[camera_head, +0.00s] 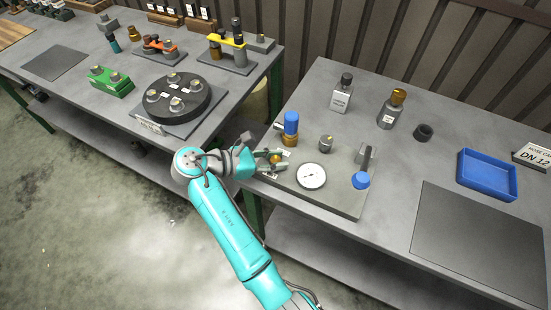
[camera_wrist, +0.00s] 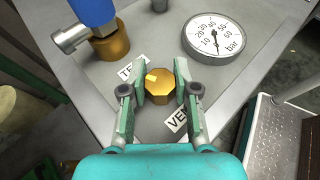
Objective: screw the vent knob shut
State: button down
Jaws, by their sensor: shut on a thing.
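The vent knob (camera_wrist: 165,85) is a small brass, many-sided knob with a light mark on its top, at the centre of the wrist view. My gripper (camera_wrist: 160,84) is shut on it, with one green-grey finger on each side. Part of a label reading "VE" (camera_wrist: 177,120) shows beside the right finger. In the head view my gripper (camera_head: 272,160) is at the left edge of the grey panel (camera_head: 335,198), and the fingers hide most of the knob.
A blue-topped brass valve (camera_head: 291,128) stands close behind my gripper. A round pressure gauge (camera_head: 311,176) lies to the right, its needle also showing in the wrist view (camera_wrist: 215,40). A grey post (camera_head: 365,155) and a blue knob (camera_head: 361,180) are farther right.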

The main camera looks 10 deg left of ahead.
aim_at(276, 159)
jog(key=c, duration=0.8)
grip_release()
jog(key=shift+c, duration=0.2)
jog(key=shift+r, duration=0.1)
notch_tip(276, 159, up, 10)
jog(key=shift+f, duration=0.15)
